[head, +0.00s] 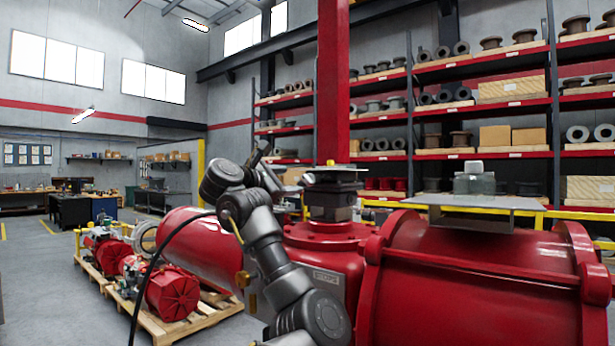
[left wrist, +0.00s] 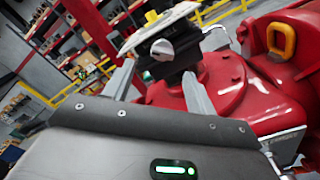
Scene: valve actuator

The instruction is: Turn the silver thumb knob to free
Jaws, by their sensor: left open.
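The silver thumb knob (left wrist: 162,50) shows in the left wrist view, on the side of a black block under a pale plate with a yellow top piece. My left gripper (left wrist: 158,72) is open, with one finger on each side of the black block below the knob. The knob appears between and beyond the fingertips, and I cannot tell any contact. In the head view, the black block (head: 330,200) stands on the red valve actuator (head: 325,245), and the knob cannot be made out. My left arm rises in front of the actuator. My right gripper is not in view.
A large red cylinder (head: 475,285) lies to the right, with a grey shelf plate (head: 470,202) above it holding a glass jar (head: 474,182). A red column (head: 333,80) rises behind the block. A pallet (head: 195,322) with red actuators stands on the floor at left.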

